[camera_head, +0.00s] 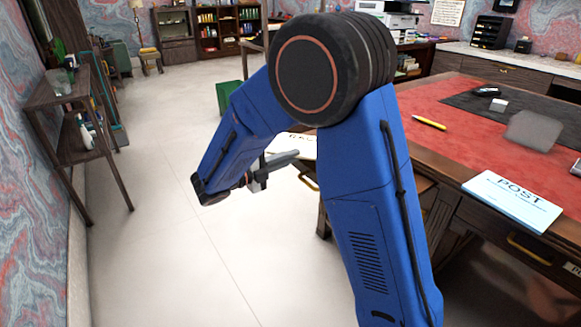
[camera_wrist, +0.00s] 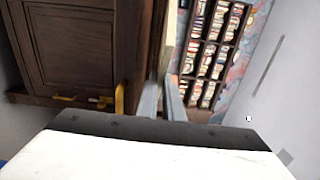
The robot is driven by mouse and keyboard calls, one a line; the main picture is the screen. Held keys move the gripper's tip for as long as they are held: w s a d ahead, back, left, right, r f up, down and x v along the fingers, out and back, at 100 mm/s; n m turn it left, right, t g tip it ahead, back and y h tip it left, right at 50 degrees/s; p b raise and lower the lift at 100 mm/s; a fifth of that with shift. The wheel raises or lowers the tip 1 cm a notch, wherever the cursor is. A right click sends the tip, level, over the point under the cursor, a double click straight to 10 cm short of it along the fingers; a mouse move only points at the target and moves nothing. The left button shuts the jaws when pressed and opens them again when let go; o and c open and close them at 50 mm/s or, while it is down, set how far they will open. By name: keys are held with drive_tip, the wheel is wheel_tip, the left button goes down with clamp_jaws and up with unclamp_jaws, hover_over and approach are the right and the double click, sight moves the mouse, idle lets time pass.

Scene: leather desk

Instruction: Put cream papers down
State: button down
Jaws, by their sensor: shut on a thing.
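My gripper (camera_head: 290,158) hangs over the floor to the left of the desk, below the elbow of my blue arm. It is shut on the cream papers (camera_head: 304,147), of which a pale piece with some dark lettering shows beside the fingers. My arm hides the rest of them. In the wrist view the gripper's grey fingers (camera_wrist: 162,98) are close together, and the cream papers (camera_wrist: 169,38) show edge-on as a narrow pale strip beyond them. The desk (camera_head: 440,165) has a red leather top and dark wooden sides.
A pale blue POST stack (camera_head: 512,200) lies near the desk's front edge. A yellow pen (camera_head: 429,123) and a grey object (camera_head: 533,130) lie on the red top. A green bin (camera_head: 229,97) stands on the floor behind my arm. A wooden shelf (camera_head: 75,110) stands left. Floor between is clear.

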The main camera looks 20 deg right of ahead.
drive_tip(key=shift+f, duration=1.7)
drive_tip(key=shift+f, duration=0.15)
drive_tip(key=c, duration=1.9)
unclamp_jaws()
